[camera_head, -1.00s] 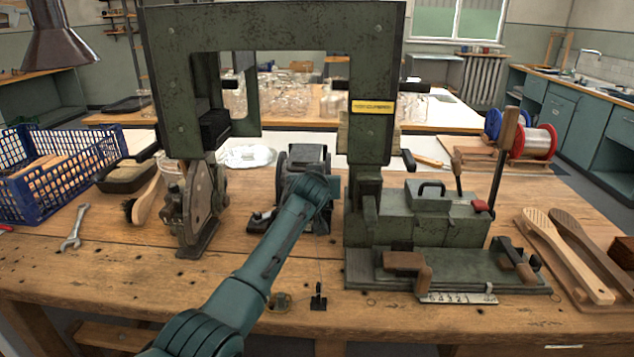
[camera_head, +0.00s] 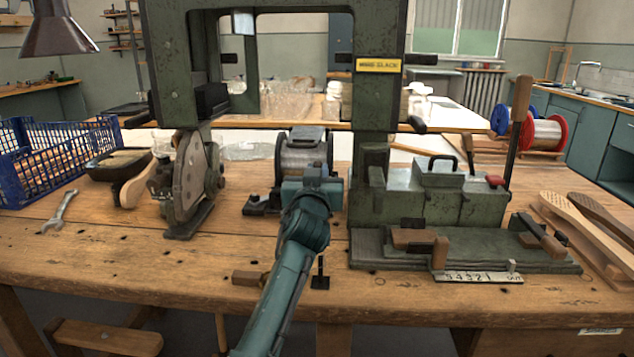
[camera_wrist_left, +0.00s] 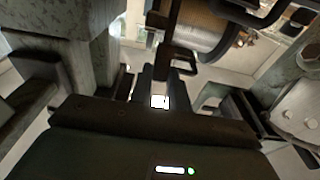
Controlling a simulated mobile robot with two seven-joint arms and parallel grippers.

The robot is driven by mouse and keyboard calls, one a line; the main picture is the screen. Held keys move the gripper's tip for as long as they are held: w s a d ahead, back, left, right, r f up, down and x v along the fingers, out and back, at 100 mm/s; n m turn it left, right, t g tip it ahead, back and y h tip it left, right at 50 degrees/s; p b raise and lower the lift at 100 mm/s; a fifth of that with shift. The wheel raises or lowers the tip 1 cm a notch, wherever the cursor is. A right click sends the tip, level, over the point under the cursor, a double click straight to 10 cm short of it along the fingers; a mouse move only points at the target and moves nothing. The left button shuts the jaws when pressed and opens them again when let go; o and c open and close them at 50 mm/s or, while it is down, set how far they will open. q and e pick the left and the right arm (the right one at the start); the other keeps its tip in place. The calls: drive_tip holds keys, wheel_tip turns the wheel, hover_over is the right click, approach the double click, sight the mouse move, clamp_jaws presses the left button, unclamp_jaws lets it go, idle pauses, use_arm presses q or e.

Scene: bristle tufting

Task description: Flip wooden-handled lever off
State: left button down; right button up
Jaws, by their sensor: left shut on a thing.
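Several levers with wooden handles show in the head view; I cannot tell which one the task names. A tall one (camera_head: 519,112) stands upright at the right of the green machine. A shorter wooden grip (camera_head: 412,238) lies across the machine's front base, and another (camera_head: 545,236) slants at the base's right. In the left wrist view the left gripper (camera_wrist_left: 160,88) is shut on a narrow dark bar (camera_wrist_left: 164,55). My right gripper is out of view.
The green machine frame (camera_head: 375,120) rises above the bench. A wheel-like unit (camera_head: 190,180) stands left of my arm. A wooden piece with a brass end (camera_head: 246,277) and a small black stand (camera_head: 320,272) are at the front edge. The front left bench is mostly clear.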

use_arm(q)
drive_tip(key=c, duration=1.3)
unclamp_jaws()
wheel_tip(320, 180, up, 10)
drive_tip(key=p, duration=0.2)
drive_tip(key=shift+p, duration=0.4)
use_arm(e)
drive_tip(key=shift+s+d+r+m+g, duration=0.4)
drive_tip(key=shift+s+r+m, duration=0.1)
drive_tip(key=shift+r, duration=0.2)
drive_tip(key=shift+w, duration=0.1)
